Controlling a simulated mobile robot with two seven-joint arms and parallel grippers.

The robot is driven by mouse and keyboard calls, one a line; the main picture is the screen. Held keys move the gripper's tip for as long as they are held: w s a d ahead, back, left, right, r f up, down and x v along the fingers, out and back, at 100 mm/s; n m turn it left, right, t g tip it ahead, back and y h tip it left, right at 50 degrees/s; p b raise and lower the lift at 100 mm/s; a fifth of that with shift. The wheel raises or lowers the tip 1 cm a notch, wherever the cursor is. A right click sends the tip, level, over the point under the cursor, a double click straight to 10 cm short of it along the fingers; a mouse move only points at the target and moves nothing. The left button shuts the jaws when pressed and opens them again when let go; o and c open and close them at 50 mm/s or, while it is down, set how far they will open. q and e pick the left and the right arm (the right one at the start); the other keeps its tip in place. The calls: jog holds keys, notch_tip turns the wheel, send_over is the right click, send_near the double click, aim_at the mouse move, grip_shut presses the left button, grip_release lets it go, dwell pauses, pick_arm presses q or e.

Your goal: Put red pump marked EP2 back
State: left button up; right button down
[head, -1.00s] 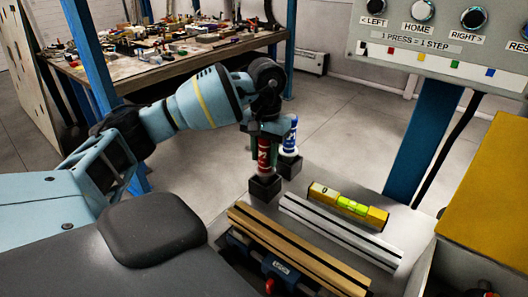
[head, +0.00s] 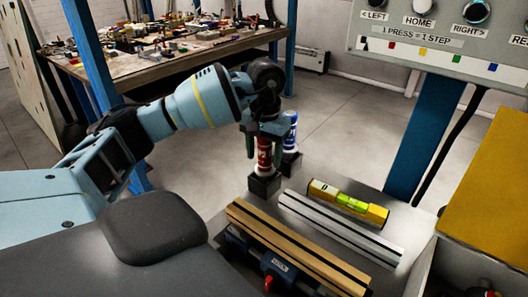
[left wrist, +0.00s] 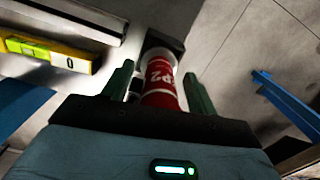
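The red pump marked EP2 (head: 264,153) stands upright in a black square holder (head: 264,188) at the far left corner of the bench. In the left wrist view the red pump (left wrist: 160,80) shows its white EP2 lettering, with its white end at the black holder. My left gripper (head: 264,158) is around the pump from above. Its green fingers stand on either side of it, with gaps showing in the left wrist view (left wrist: 158,72), so it is open. My right gripper is not in view.
A blue pump (head: 290,125) stands in another black holder (head: 291,163) close behind to the right. A yellow level (head: 347,202), a silver rail (head: 340,228) and a wooden-jawed vise (head: 295,247) lie nearer. A button panel (head: 440,40) hangs at upper right.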

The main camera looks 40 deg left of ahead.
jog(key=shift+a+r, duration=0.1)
pick_arm(q)
jog(key=shift+r, duration=0.3)
notch_tip(320, 180, up, 6)
jog(key=shift+w+f, duration=0.1)
jog(key=shift+w, duration=0.05)
notch_tip(320, 180, up, 7)
jog(key=shift+w+a+f+p, duration=0.1)
jog(key=shift+w+p, duration=0.05)
jog(key=shift+p, duration=0.95)
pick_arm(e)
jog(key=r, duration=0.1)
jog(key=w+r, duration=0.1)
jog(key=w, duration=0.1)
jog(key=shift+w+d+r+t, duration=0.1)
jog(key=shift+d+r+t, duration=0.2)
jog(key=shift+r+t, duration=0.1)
